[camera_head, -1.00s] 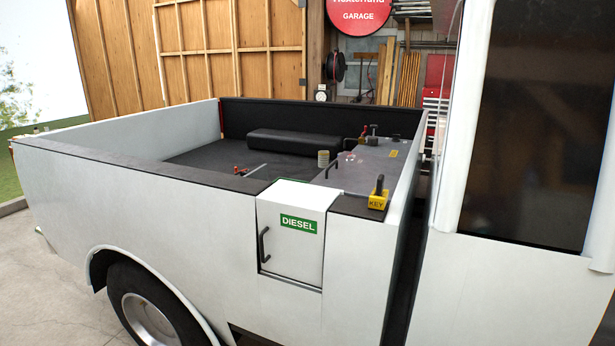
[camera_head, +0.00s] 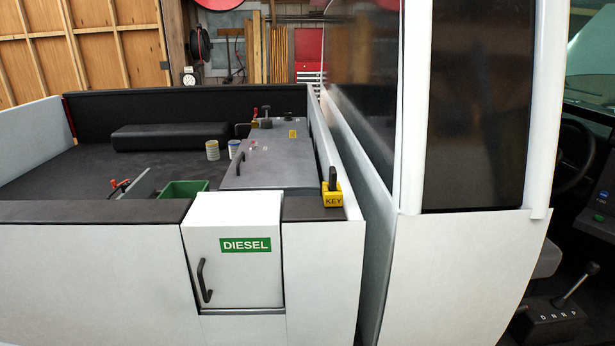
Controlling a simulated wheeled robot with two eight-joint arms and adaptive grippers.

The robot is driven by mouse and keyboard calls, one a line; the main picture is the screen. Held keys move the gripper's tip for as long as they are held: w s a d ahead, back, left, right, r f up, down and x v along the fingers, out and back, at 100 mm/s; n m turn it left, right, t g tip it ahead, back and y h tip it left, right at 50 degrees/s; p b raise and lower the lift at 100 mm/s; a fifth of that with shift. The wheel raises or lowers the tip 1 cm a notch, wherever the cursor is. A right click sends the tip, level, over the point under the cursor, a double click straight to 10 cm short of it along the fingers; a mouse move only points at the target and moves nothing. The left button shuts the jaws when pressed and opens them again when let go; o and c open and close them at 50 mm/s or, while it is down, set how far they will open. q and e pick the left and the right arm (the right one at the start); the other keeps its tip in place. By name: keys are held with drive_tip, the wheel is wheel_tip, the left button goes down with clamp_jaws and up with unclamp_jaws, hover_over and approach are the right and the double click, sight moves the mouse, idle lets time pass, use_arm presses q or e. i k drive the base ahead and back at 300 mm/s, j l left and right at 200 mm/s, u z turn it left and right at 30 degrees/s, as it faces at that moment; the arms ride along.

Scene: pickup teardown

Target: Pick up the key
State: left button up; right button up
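The key (camera_head: 332,178) shows as a dark upright handle standing in a yellow holder (camera_head: 333,199) marked KEY. The holder sits on the dark top rail of the white truck's side, at the bed's front corner beside the cab. The lower part of the key is hidden in or behind the holder. Neither of my grippers shows in the head view.
A white DIESEL door (camera_head: 245,280) with a black handle is left of the holder. The truck bed holds a green bin (camera_head: 184,189), a grey lidded box (camera_head: 272,165) and a black bolster (camera_head: 170,136). The cab (camera_head: 460,270) stands close on the right.

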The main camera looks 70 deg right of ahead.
sight(332, 173)
drive_tip(key=i+z, duration=0.1)
drive_tip(key=z, duration=0.25)
drive_tip(key=i+z, duration=0.1)
drive_tip(key=z, duration=0.25)
drive_tip(key=i+j+z, duration=0.1)
drive_tip(key=z, duration=0.3)
